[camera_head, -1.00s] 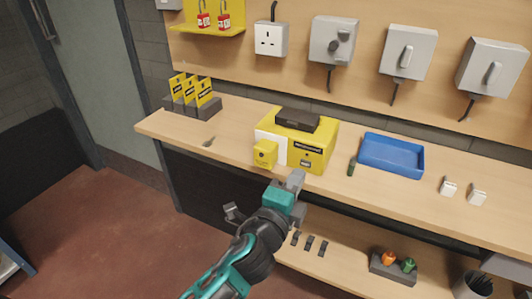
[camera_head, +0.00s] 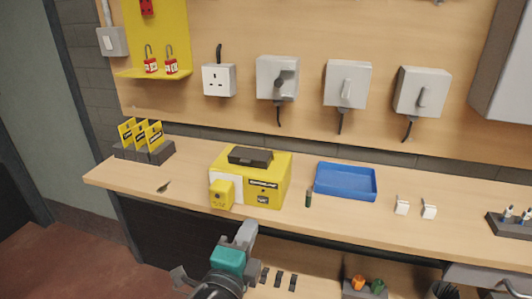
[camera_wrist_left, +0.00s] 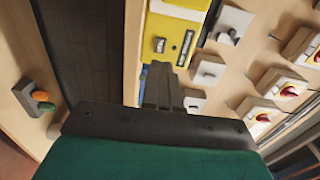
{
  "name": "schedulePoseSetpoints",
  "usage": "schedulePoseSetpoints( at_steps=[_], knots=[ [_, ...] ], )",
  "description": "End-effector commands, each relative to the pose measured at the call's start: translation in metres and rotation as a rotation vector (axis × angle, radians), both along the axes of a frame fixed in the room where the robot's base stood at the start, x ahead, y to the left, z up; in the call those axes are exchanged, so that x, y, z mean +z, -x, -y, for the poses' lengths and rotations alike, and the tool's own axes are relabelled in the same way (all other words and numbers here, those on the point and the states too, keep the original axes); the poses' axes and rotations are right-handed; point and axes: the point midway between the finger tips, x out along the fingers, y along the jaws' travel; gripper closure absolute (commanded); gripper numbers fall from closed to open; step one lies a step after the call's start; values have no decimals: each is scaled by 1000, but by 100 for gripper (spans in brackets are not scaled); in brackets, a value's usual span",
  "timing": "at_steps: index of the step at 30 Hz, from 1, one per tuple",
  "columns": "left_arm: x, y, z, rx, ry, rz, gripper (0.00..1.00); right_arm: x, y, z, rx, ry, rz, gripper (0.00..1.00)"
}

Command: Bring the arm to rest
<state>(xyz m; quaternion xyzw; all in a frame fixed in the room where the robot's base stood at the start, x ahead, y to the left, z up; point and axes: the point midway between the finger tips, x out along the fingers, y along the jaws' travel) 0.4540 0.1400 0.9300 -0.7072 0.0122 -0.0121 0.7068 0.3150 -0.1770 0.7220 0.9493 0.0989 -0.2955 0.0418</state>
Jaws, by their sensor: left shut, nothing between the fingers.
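My left gripper (camera_head: 244,236) comes in from the bottom of the head view. It is in front of the bench edge, below the yellow box, and holds nothing. In the left wrist view its fingers (camera_wrist_left: 162,85) are together, with the yellow box (camera_wrist_left: 175,40) beyond them. My right gripper is in neither view.
The wooden bench (camera_head: 330,220) holds the yellow box (camera_head: 265,180), a blue tray (camera_head: 345,182), a yellow-card holder (camera_head: 145,148) and two small white parts. Switch boxes (camera_head: 347,84) and a socket (camera_head: 219,80) hang on the board behind. A lower shelf (camera_head: 320,275) is under the bench.

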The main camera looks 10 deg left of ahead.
Motion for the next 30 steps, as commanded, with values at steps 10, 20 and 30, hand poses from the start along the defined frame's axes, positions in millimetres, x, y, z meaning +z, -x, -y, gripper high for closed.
schedulePoseSetpoints(
  at_steps=[10, 20, 30],
  knots=[
    [-99, 46, -16, 41, 573, -318, 100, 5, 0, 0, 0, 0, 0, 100],
    [-190, 128, -36, 291, 1318, -620, 100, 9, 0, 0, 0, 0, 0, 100],
    [-199, 139, -38, 339, 1424, -646, 100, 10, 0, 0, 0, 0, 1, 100]
  ],
)
